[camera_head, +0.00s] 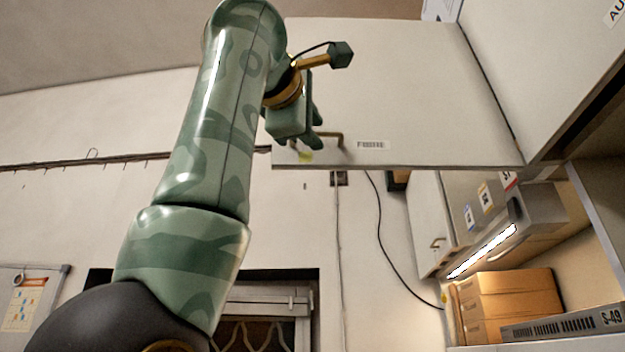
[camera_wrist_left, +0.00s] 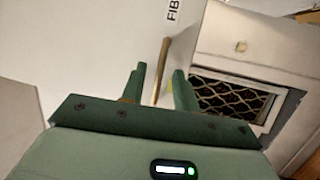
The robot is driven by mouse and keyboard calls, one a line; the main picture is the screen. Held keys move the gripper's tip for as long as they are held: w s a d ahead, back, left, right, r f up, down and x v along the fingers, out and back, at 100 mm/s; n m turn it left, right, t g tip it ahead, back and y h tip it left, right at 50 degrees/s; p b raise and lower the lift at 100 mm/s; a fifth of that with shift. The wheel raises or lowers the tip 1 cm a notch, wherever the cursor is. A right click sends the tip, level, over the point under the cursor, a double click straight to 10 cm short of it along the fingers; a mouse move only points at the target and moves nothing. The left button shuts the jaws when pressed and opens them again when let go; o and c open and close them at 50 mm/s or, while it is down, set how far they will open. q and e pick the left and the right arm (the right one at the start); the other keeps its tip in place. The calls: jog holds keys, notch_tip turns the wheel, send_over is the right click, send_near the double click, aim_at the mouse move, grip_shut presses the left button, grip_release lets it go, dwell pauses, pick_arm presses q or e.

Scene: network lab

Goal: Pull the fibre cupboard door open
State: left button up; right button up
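In the left wrist view the handle (camera_wrist_left: 162,68) runs between the two parted fingers of my left gripper (camera_wrist_left: 159,88), with gaps showing. My right gripper is out of view.
A neighbouring cupboard (camera_head: 570,60) is at the upper right. Below are cardboard boxes (camera_head: 510,295), a lit lamp strip (camera_head: 482,250) and a grey S-49 unit (camera_head: 565,324). A dark cable (camera_head: 385,235) hangs on the wall. Open space lies below the door's left part.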

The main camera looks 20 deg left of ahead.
pick_arm(q)
jog(key=s+f+b, duration=0.2)
jog(key=s+b, duration=0.4)
jog(key=s, duration=1)
jog(key=shift+d+f, duration=0.4)
